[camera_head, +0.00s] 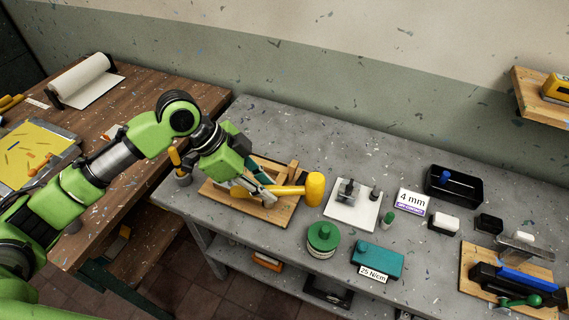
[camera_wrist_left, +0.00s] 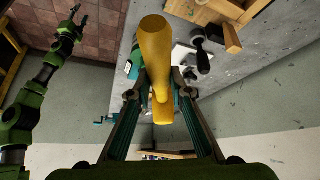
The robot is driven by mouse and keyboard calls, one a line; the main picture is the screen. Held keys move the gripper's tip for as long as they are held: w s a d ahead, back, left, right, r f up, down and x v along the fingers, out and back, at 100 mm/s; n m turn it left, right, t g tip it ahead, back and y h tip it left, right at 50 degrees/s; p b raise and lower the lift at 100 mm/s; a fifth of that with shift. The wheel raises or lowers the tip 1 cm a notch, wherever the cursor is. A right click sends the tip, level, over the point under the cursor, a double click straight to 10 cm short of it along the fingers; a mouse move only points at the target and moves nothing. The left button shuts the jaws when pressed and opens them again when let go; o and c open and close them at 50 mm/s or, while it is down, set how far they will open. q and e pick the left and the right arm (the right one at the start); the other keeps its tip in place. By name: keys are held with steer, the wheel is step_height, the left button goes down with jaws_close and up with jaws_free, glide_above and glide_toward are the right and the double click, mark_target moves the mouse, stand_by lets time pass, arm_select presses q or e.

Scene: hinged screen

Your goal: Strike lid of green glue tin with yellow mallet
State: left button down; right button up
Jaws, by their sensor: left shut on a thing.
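The yellow mallet (camera_head: 315,188) is in my left gripper (camera_head: 266,191). The jaws are shut on its handle and the head points right, above the grey bench. In the left wrist view, the mallet (camera_wrist_left: 157,60) lies between the fingers of my left gripper (camera_wrist_left: 160,92). The green glue tin (camera_head: 322,238) stands upright near the bench's front edge with its round green lid on top. The mallet head is apart from the lid, farther back. My right gripper (camera_wrist_left: 73,28) shows small in the left wrist view, its fingers apart and empty.
A wooden tray (camera_head: 284,217) lies under my left gripper. A white plate (camera_head: 345,213) with dark fittings is right of the mallet head. A small green-capped bottle (camera_head: 387,219) and a teal box (camera_head: 377,260) stand right of the tin. A black bin (camera_head: 470,198) is farther right.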

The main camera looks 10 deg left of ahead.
mark_target(296, 191)
arm_select(q)
steer(key=d+r+m+g+p, duration=0.1)
steer(key=d+m, duration=0.1)
steer(key=d+r+m+g+p, duration=0.1)
steer(key=d+r+m, duration=0.1)
steer(key=shift+w, duration=0.4)
steer(key=shift+w+d+r+m+g+p, duration=0.1)
steer(key=shift+w+d+m+g+p, duration=0.15)
steer(key=shift+m+g+p, duration=0.2)
steer(key=shift+s, duration=0.1)
arm_select(e)
steer(key=r, duration=0.1)
steer(key=s+d+r, duration=0.1)
steer(key=d+r, duration=0.1)
steer(key=shift+s+r, duration=0.25)
steer(key=shift+s, duration=0.1)
steer(key=shift+a, duration=0.1)
steer(key=shift+w+r, duration=0.1)
